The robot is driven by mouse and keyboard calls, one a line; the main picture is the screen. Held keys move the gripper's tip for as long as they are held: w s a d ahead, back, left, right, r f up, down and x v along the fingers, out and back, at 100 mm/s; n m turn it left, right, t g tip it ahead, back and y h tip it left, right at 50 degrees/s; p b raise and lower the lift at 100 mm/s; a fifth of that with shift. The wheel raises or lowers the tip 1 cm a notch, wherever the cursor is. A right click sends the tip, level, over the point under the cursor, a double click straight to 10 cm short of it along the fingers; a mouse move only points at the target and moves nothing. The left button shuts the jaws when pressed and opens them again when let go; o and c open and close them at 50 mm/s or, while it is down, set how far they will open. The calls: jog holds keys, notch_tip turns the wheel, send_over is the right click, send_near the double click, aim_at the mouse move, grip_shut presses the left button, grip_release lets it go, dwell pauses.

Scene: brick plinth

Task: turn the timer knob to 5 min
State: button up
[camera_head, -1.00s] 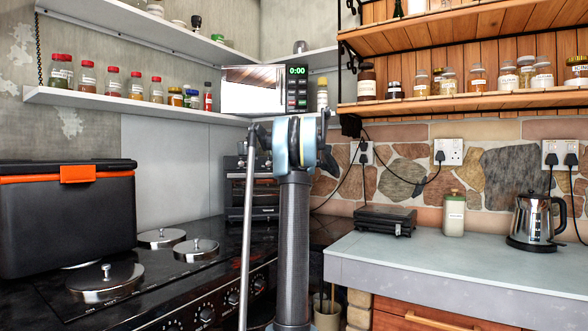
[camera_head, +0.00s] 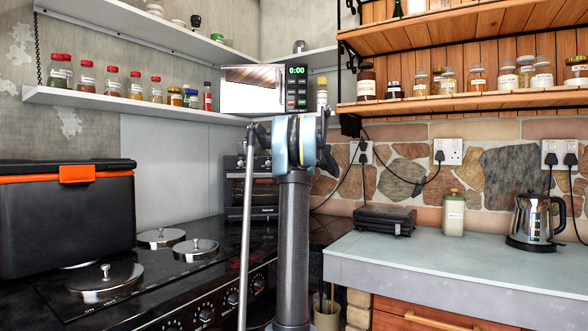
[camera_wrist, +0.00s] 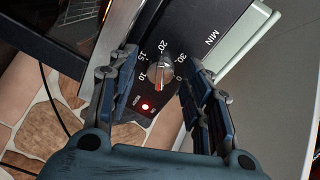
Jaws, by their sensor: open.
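The timer knob (camera_wrist: 163,72) is a small grey knob on a dark panel, seen in the wrist view. Printed marks 10, 15, 20, 30 and 0 ring it, with MIN above. A red mark on the knob sits at its lower end, between 10 and 0; no 5 can be read. My gripper (camera_wrist: 160,61) is open, one finger on each side of the knob, with gaps showing between. The toaster oven (camera_head: 236,190) stands in the back corner in the head view, partly hidden by my arm. My gripper does not show in the head view.
A red light (camera_wrist: 145,106) glows below the knob. The hob with lidded plates (camera_head: 105,280) and a black box (camera_head: 60,220) are at left. A kettle (camera_head: 532,222) and a black appliance (camera_head: 384,221) stand on the right counter. A microwave (camera_head: 250,92) sits above.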

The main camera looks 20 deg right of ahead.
jog(key=s+a, duration=0.1)
jog(key=s, duration=1)
jog(key=shift+a+r, duration=0.3)
jog(key=shift+a, duration=0.1)
